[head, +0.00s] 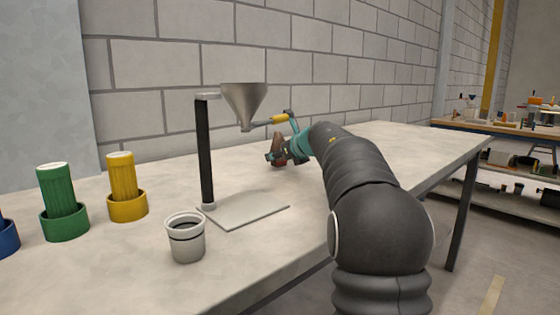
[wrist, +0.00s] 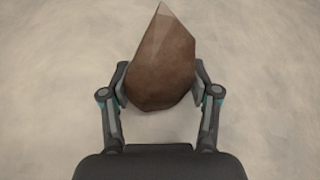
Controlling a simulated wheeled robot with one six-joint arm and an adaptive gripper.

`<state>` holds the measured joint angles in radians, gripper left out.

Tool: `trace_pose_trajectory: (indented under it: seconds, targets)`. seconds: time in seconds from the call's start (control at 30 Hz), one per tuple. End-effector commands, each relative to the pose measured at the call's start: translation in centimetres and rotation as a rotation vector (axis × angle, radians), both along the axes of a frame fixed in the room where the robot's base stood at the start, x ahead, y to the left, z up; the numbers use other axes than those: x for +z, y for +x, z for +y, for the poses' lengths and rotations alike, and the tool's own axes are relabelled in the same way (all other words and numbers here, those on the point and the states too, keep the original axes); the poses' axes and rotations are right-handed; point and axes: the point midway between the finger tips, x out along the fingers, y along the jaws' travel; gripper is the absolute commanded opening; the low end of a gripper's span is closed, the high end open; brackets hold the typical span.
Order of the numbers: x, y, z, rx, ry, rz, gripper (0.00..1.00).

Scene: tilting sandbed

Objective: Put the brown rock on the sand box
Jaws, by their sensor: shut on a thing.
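The brown rock (wrist: 160,68) is faceted and comes to a point at its top in the wrist view. My gripper (wrist: 161,85) is shut on it, with one finger against each side. In the head view the rock (head: 277,152) shows in my gripper (head: 279,155), at the far part of the table behind the funnel stand. I cannot tell whether the rock touches the table. I do not see a sand box that I can make out in either view.
A grey funnel (head: 245,103) hangs on a stand with a black post (head: 206,150) and flat base plate (head: 245,209). A grey cup (head: 186,240) stands in front. Green (head: 62,190) and yellow (head: 122,178) cylinders stand in rings at left. The table's right part (head: 420,145) is clear.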

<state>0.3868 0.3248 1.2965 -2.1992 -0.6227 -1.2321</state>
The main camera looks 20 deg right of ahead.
Motion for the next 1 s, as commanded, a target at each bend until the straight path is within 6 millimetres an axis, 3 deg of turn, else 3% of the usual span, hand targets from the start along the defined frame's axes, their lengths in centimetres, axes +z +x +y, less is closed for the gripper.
trace_pose_trajectory:
  seconds: [0.07,0.47,0.5,0.57,1.0]
  targets:
    - [-0.96,-0.04,-0.01,-0.001,0.001,-0.002,0.07]
    - [-1.32,-0.04,-0.01,0.0,-0.001,-0.002,0.07]
    - [-1.34,-0.02,-0.02,0.0,-0.001,0.0,0.71]
    - [-1.34,-0.02,-0.02,0.0,-0.001,0.0,0.86]
    - [-0.87,-0.36,-0.09,-0.001,0.0,-0.001,0.86]
